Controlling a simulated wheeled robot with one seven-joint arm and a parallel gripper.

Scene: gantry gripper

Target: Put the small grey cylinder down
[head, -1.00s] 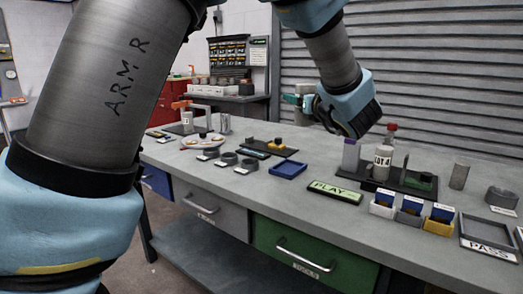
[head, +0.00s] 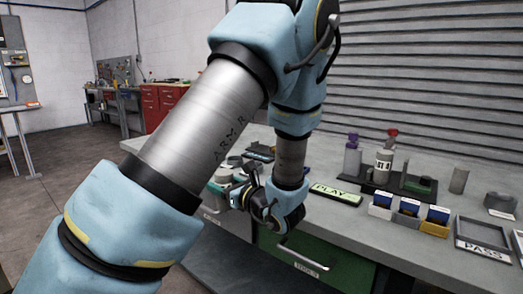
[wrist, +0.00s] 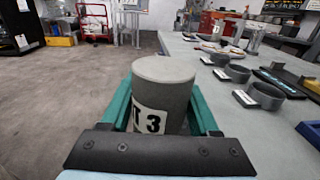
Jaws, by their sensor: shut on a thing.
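In the wrist view, the small grey cylinder (wrist: 165,75) stands upright between the green fingers of my gripper (wrist: 162,105). It carries a white label, partly hidden, reading "T 3". My gripper is shut on it. The table (wrist: 250,125) lies to the right, and floor shows beyond on the left. In the head view, my gripper (head: 225,187) is by the table's front edge, pointing left, above the drawers. My arm hides much of it there, and the cylinder is hard to make out.
Dark rings (wrist: 262,95) and other small items stand along the table.

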